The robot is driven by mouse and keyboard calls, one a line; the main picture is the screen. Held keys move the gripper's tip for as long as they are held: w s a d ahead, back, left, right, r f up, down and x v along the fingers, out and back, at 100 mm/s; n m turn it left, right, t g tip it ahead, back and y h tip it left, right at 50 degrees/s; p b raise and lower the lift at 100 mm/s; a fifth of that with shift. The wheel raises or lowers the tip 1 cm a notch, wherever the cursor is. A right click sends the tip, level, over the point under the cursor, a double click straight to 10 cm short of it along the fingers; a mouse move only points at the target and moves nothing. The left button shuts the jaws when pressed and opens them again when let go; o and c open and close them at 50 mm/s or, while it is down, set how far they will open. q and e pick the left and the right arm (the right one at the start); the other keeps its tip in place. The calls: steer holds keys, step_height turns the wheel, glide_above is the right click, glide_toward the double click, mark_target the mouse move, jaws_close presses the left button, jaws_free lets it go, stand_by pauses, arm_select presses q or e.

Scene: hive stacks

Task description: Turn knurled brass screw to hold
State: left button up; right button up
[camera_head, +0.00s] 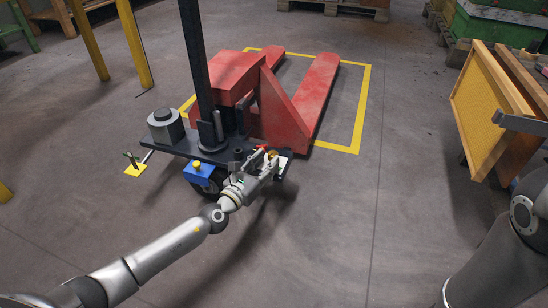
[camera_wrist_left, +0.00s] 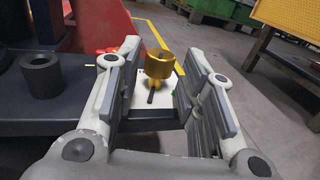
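The knurled brass screw (camera_wrist_left: 158,66) stands upright above a pale plate (camera_wrist_left: 150,88) in the left wrist view, with a dark pin or slot below it. In the head view it is a small brass spot (camera_head: 272,154) at the near end of the red pallet truck. My left gripper (camera_wrist_left: 160,78) is open, with one finger on each side of the screw. A gap shows between the screw and both fingers. My right arm (camera_head: 520,215) is at the right edge. A grey bar (camera_head: 520,123) above it may be part of my right gripper, but its fingers cannot be made out.
The red pallet truck (camera_head: 300,110) has a dark upright mast (camera_head: 197,60). A grey cylinder (camera_head: 166,126) and a blue box with a yellow knob (camera_head: 200,172) are by its dark base. Wooden-framed yellow panels (camera_head: 478,115) stand at right. The floor between is clear.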

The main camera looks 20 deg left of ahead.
mark_target(270, 158)
arm_select(q)
steer(key=shift+b+x, duration=0.45)
steer(key=shift+x, duration=1.75)
